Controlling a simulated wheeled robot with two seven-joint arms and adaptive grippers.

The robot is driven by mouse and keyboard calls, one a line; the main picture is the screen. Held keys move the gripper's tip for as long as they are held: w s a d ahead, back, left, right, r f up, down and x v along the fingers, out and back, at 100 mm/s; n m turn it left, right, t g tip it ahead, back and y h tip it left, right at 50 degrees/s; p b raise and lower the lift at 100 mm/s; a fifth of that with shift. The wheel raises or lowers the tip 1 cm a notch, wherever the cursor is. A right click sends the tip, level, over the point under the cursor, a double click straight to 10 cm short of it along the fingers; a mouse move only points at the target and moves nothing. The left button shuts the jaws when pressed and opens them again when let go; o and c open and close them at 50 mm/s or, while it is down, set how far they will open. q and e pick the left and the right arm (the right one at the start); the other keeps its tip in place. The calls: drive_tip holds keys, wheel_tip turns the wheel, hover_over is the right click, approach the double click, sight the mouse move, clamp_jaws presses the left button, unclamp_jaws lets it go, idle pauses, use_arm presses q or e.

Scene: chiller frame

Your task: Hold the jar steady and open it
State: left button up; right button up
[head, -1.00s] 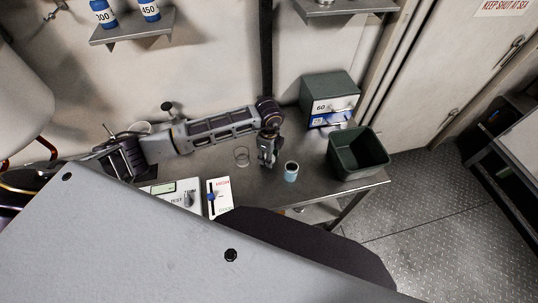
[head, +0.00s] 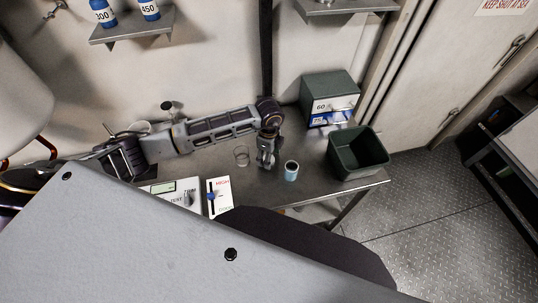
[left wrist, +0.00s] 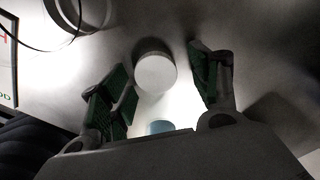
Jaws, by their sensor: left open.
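In the left wrist view a small round jar with a pale, ribbed lid (left wrist: 155,70) stands between and beyond my spread fingers, seen from above. I see no contact with them. My left gripper (left wrist: 161,88) is open, pointing down. In the head view my left gripper (head: 266,164) is low over the metal bench and hides most or all of that jar. A blue patch (left wrist: 161,127) at the gripper's base in the wrist view may be this container. My right gripper is not in view.
A clear glass (head: 241,157) stands left of my gripper. A dark green open bin (head: 343,163) sits at the bench's right end, a green drawer box (head: 325,90) behind it. A test device (head: 163,201) and a white card (head: 221,190) lie at the front left.

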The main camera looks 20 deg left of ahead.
use_arm(q)
wheel_tip(320, 180, up, 12)
drive_tip(key=b, duration=0.1)
idle(0.6)
drive_tip(key=shift+s, duration=0.1)
idle(0.7)
